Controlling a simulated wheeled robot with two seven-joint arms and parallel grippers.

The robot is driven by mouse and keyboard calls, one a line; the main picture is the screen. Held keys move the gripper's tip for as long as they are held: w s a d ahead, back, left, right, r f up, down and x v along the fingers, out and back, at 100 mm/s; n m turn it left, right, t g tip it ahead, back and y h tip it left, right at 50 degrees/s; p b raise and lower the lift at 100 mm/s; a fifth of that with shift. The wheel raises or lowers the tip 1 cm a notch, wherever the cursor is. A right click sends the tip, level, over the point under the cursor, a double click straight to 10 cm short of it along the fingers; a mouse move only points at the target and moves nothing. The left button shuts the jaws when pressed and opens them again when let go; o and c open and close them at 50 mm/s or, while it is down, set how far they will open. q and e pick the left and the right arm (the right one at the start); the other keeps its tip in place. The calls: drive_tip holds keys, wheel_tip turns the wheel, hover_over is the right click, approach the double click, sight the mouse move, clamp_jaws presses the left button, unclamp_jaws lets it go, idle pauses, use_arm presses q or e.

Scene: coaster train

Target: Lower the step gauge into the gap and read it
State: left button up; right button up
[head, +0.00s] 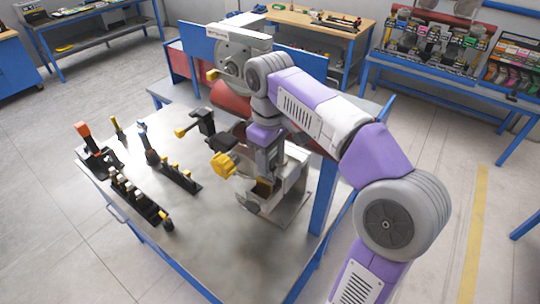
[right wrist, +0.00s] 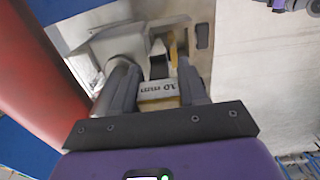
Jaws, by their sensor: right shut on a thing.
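My right gripper (head: 266,172) points down over the grey metal fixture (head: 291,181) on the table's right side. In the right wrist view, the right gripper (right wrist: 156,84) is shut on the step gauge (right wrist: 157,92), a flat piece marked "10 mm" between the two fingers. In the head view the gauge is mostly hidden by the gripper and arm. In the right wrist view the grey fixture (right wrist: 122,45) lies just beyond the fingers. I cannot tell whether the gauge is inside the gap or above it. My left gripper is not in view.
A red roller (head: 229,101) and a grey machine head (head: 237,53) stand behind my gripper. Black racks with tools (head: 135,196) stand at the table's left. The table (head: 205,235) is clear in front.

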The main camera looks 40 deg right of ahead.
drive_tip(key=shift+f+b, duration=0.55)
drive_tip(key=shift+f, duration=0.25)
idle(0.9)
drive_tip(key=shift+a, duration=0.1)
idle(0.6)
drive_tip(key=shift+f+b, duration=0.4)
drive_tip(key=shift+f, duration=0.7)
idle(2.7)
drive_tip(key=shift+r+p, duration=3.8)
drive_tip(key=shift+r, duration=0.05)
drive_tip(key=shift+r+p, duration=0.7)
drive_tip(key=shift+r, duration=1.55)
